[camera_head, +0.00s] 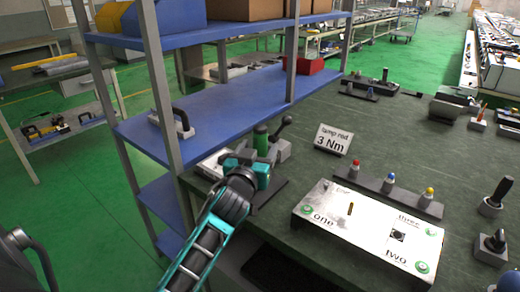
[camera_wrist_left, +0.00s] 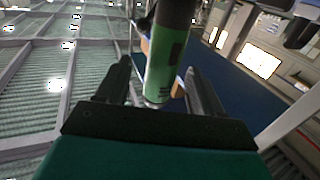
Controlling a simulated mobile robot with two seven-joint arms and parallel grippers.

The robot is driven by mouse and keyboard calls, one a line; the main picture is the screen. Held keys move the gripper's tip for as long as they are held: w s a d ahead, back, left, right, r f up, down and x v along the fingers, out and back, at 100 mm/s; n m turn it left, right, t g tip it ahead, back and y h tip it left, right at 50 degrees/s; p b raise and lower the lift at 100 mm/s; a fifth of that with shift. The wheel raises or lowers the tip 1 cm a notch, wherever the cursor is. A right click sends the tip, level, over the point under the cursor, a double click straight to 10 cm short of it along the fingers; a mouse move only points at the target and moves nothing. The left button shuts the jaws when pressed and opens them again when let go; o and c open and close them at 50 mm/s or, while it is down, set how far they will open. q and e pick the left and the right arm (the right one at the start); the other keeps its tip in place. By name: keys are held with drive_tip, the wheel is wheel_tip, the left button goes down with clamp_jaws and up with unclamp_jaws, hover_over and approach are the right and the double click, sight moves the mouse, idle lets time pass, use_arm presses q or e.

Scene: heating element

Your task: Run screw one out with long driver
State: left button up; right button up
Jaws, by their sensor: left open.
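A white panel box (camera_head: 372,232) lies on the dark green bench, with spots marked one, two and three. Screw one (camera_head: 306,209) sits in a green ring at the panel's left corner. A green-handled tool (camera_head: 261,138) stands upright in a holder at the bench's left side; I cannot tell for sure that it is the long driver. My left gripper (camera_head: 262,172) is at this tool. In the left wrist view its open fingers (camera_wrist_left: 157,68) are on either side of the green handle (camera_wrist_left: 160,72), with gaps visible. My right gripper is not in view.
A blue shelf rack (camera_head: 225,105) with metal posts stands close to the left arm. A "lamp rod 3 Nm" sign (camera_head: 333,139) stands behind the panel. Dark-handled tools (camera_head: 495,195) stand at the right.

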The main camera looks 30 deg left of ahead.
use_arm(q)
drive_tip(key=shift+x, duration=2.3)
drive_tip(key=shift+a+f, duration=0.1)
drive_tip(key=shift+c, duration=0.4)
clamp_jaws()
